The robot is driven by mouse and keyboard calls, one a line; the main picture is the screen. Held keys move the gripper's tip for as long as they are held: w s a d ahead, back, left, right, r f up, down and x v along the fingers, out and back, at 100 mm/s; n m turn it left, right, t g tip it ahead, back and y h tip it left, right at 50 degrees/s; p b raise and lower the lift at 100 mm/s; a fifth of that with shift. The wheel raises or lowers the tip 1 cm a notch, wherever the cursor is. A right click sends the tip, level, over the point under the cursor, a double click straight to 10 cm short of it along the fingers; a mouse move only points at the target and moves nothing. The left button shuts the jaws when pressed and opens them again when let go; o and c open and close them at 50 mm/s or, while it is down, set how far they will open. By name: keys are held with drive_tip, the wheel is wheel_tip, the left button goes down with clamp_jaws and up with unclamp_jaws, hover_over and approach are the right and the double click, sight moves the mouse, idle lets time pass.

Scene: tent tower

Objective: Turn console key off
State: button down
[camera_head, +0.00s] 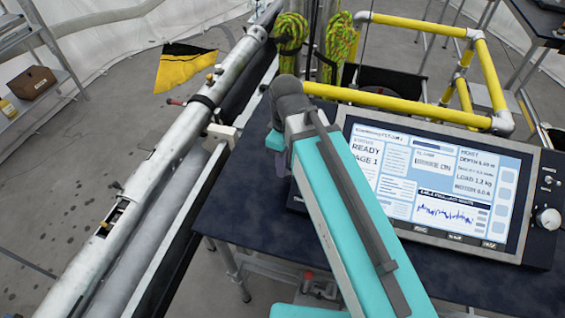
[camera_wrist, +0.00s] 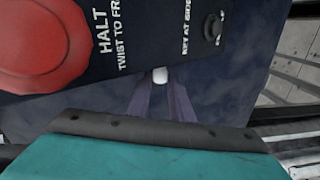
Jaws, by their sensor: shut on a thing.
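The console (camera_head: 540,240) stands on the dark table in the head view, its screen lit with "READY" and "PAGE 1". In the wrist view its dark panel (camera_wrist: 145,45) carries a big red halt button (camera_wrist: 45,40) and the label "KEY AT SIDE". A small white rounded piece, by its place the console key (camera_wrist: 160,75), sits at the panel's lower edge. My gripper (camera_wrist: 160,85) is shut on it, one purple finger on each side. In the head view my arm hides the key and most of my gripper (camera_head: 282,163). The key's turn position cannot be told.
A black knob (camera_wrist: 213,27) is on the panel close to my fingers. The dark table (camera_head: 235,225) has bare surface left of my arm. A long metal tube (camera_head: 150,180) runs along its left. Yellow railing (camera_head: 400,102) stands behind the console.

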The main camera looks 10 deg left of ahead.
drive_tip(key=shift+w+g+p, duration=0.35)
drive_tip(key=shift+g+p, duration=0.25)
drive_tip(key=shift+g, duration=0.15)
drive_tip(key=shift+w+g+p, duration=0.3)
drive_tip(key=shift+g+p, duration=0.25)
drive_tip(key=shift+g, duration=0.2)
drive_tip(key=shift+w+d+f+g+y+p, duration=0.15)
drive_tip(key=shift+g+p, duration=0.15)
drive_tip(key=shift+g, duration=0.2)
drive_tip(key=shift+a+f+g+y+p, duration=0.15)
drive_tip(key=shift+g+p, duration=0.15)
drive_tip(key=shift+g, duration=0.2)
drive_tip(key=shift+d, duration=0.1)
drive_tip(key=c, duration=1.6)
unclamp_jaws()
